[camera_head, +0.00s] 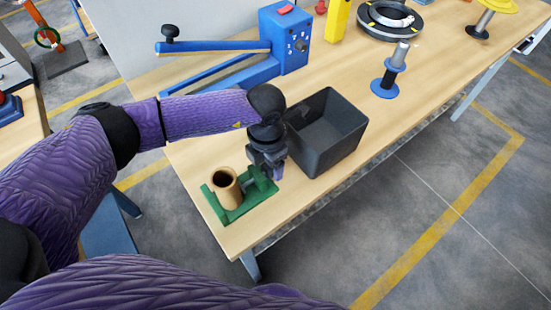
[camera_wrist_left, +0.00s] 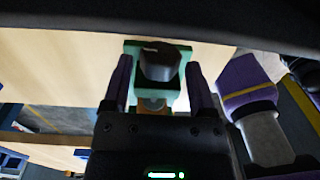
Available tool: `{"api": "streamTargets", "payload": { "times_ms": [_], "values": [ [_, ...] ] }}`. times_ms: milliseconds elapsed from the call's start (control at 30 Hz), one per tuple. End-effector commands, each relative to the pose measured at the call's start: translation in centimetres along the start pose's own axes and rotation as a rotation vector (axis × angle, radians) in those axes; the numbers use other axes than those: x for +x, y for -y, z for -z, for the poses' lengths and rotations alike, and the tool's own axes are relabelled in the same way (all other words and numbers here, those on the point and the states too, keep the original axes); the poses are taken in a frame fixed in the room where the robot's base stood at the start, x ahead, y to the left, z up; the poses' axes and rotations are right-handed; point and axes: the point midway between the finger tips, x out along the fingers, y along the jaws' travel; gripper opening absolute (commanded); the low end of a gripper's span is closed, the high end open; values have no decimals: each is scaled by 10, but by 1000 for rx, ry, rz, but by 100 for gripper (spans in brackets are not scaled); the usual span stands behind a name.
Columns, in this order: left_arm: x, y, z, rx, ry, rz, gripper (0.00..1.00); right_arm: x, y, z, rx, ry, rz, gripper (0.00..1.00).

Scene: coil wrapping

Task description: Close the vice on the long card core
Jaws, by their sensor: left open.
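The green vice (camera_head: 243,207) sits at the near left corner of the wooden table. The long card core (camera_head: 228,188), a brown hollow tube, stands upright in its left part. My left gripper (camera_head: 268,172) points down at the vice's right end, beside the core, and hides part of that end. In the left wrist view my left gripper (camera_wrist_left: 160,85) is open, its purple fingers on either side of a green part of the vice (camera_wrist_left: 132,75) with a dark rounded piece. I cannot tell whether the fingers touch it. My right gripper is in neither view.
A dark open bin (camera_head: 340,148) stands close to the right of my left gripper. Behind are a blue lever machine (camera_head: 285,40), a blue-based spool (camera_head: 385,84) and a black ring (camera_head: 375,25). The table's front edge is close to the vice.

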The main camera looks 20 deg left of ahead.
Motion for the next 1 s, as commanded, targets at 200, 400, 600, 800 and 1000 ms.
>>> {"api": "streamTargets", "payload": {
  "times_ms": [200, 400, 600, 800, 1000],
  "values": [
    [-4, 8, -1, 8, 2, -212, 74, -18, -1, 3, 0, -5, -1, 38],
    [2, 8, 0, -2, 0, -321, 74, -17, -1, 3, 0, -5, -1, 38],
    [5, 15, -1, 8, 1, -463, 74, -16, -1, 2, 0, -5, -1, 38],
    [6, 16, 0, -1, 1, -643, 74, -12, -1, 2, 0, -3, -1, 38],
    [6, 16, 1, -1, 0, -640, 74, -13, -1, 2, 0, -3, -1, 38]
  ]
}}
